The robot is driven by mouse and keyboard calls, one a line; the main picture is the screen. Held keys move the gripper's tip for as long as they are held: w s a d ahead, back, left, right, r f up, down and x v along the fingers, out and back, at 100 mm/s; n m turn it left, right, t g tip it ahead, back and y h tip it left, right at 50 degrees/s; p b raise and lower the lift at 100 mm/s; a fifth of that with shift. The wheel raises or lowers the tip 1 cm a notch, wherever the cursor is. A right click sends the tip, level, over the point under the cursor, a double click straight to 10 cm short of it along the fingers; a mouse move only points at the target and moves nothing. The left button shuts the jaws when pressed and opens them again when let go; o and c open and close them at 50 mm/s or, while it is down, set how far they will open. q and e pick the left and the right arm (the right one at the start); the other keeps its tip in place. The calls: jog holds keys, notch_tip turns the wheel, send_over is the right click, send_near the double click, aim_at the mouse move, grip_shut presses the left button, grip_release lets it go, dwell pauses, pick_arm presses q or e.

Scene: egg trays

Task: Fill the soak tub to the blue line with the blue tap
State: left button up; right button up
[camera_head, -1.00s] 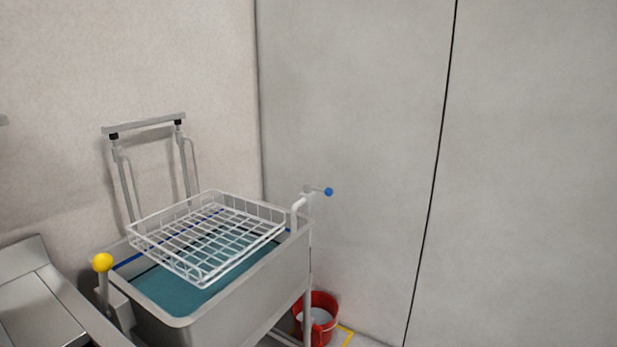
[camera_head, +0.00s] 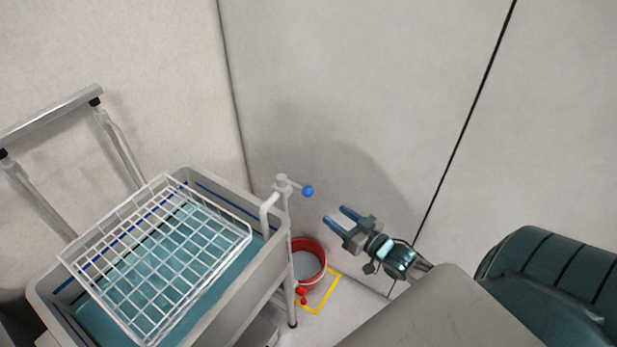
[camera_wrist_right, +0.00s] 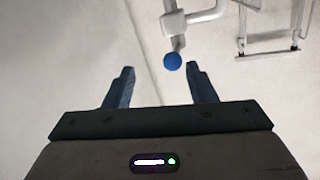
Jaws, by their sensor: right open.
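The grey soak tub (camera_head: 262,262) stands at the lower left in the head view, with teal water (camera_head: 235,265) in it. A blue line (camera_head: 66,285) runs along its inner wall; it shows above the water surface. The blue tap (camera_head: 308,191) has a blue ball knob on a white spout at the tub's right corner. The knob also shows in the right wrist view (camera_wrist_right: 172,62), ahead of and between the fingertips. My right gripper (camera_head: 337,215) is open and empty, to the right of the knob and apart from it. My left gripper is not in view.
A red bucket (camera_head: 322,246) stands on the floor by a yellow marking (camera_head: 333,290). Grey wall panels rise behind the tap.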

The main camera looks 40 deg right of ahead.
aim_at(312, 194)
jog(key=shift+w+a+r+b, duration=0.5)
jog(key=shift+w+b, duration=1.25)
jog(key=shift+b, duration=0.65)
jog(key=shift+w+a+r+b, duration=0.5)
jog(key=shift+w+b, duration=1.3)
jog(key=shift+b, duration=0.65)
jog(key=shift+w+a+r+b, duration=0.5)
jog(key=shift+w+b, duration=1.25)
jog(key=shift+b, duration=0.65)
grip_shut()
